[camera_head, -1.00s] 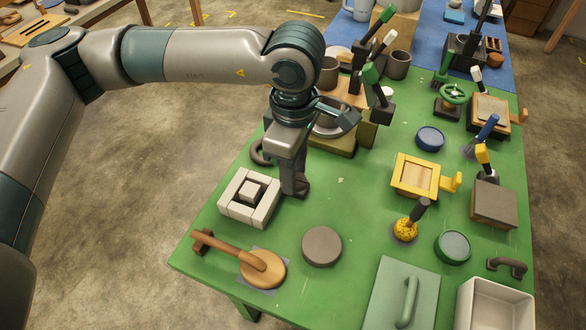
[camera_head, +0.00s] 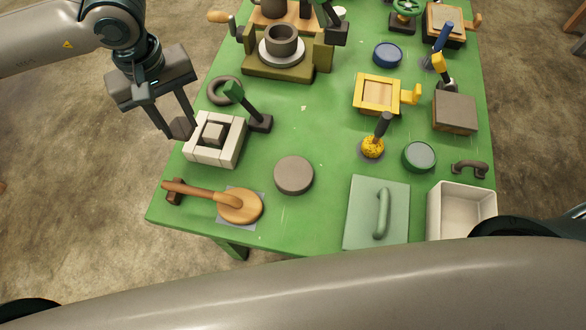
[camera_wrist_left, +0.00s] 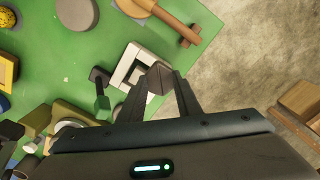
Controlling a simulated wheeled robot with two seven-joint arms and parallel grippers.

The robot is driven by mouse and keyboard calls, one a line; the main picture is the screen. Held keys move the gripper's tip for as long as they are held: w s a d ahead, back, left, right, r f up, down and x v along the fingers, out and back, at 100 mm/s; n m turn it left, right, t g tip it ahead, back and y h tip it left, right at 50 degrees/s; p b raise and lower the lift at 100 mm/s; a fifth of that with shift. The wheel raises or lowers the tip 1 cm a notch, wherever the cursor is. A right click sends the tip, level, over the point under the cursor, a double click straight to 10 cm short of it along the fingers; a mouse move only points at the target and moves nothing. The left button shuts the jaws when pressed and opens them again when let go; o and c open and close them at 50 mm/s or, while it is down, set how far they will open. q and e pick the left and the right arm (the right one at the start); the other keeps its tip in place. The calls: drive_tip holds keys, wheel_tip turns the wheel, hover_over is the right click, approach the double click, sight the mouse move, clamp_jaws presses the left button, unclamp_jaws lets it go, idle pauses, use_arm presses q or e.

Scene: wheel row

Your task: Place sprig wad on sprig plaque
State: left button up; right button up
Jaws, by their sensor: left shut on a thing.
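My left gripper (camera_head: 172,125) is shut on a small dark grey-brown block, which I take to be the sprig wad (camera_head: 181,128). The block also shows between the fingertips in the left wrist view (camera_wrist_left: 159,78). It is held by the left table edge, beside a white square frame (camera_head: 228,154) with a pale block in its middle. Whether it touches the frame I cannot tell. No surface marking shows which thing is the sprig plaque; a flat grey square (camera_head: 228,225) lies under a round wooden piece. My right gripper is out of view.
A green-handled tool (camera_head: 262,122) stands right of the frame, with a dark ring (camera_head: 225,90) behind it. A grey disc (camera_head: 294,175), a wooden-handled piece (camera_head: 240,206) and a green lidded slab (camera_head: 362,215) stand in front. Bare green table lies mid-table.

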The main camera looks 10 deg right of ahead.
use_arm(q)
drive_tip(key=a+m, duration=0.1)
drive_tip(key=a, duration=0.1)
drive_tip(key=a+m, duration=0.1)
drive_tip(key=s+a+f+m, duration=0.1)
drive_tip(key=a, duration=0.1)
drive_tip(key=shift+a+m, duration=0.3)
drive_tip(key=shift+m, duration=0.1)
drive_tip(key=shift+d, duration=0.1)
